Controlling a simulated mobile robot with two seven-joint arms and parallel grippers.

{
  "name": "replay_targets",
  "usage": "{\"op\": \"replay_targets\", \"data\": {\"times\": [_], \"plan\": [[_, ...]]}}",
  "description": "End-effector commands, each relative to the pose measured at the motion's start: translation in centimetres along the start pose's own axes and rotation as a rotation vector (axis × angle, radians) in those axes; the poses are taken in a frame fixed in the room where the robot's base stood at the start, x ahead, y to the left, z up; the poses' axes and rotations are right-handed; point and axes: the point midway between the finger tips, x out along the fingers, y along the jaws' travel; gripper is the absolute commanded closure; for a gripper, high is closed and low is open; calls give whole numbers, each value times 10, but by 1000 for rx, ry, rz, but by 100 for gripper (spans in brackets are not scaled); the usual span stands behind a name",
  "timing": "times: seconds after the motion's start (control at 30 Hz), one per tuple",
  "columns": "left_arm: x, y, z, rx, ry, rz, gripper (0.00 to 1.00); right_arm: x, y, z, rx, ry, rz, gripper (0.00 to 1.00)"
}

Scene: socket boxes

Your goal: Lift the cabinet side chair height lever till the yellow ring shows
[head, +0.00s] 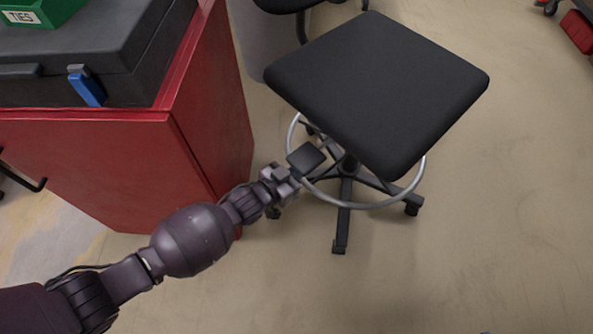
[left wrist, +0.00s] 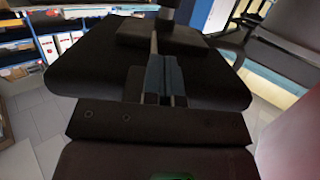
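The chair has a square black seat (head: 380,85) over a silver foot ring (head: 375,205). My left gripper (head: 290,176) is at the chair's cabinet side, by the ring, below the seat's left edge. A small black plate (head: 306,157) shows at its tip; I cannot tell whether it is the height lever or part of the gripper. In the left wrist view, blue-grey finger parts (left wrist: 163,80) are close together in front of a broad dark surface (left wrist: 215,80). A thin rod (left wrist: 153,43) runs up beyond them. Whether they grip it is unclear. My right gripper is out of view.
A red cabinet (head: 215,95) stands left of the chair, with a black case (head: 120,50) and a green box (head: 40,12) on top. Another chair (head: 285,5) is behind. The floor (head: 500,230) to the right and front is clear.

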Motion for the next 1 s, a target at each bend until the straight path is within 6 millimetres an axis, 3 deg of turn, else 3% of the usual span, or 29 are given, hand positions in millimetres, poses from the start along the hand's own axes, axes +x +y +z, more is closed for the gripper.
{"op": "replay_targets", "data": {"times": [1.0], "plan": [[20,-1,-6,2,2,0,100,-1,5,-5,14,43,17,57]]}}
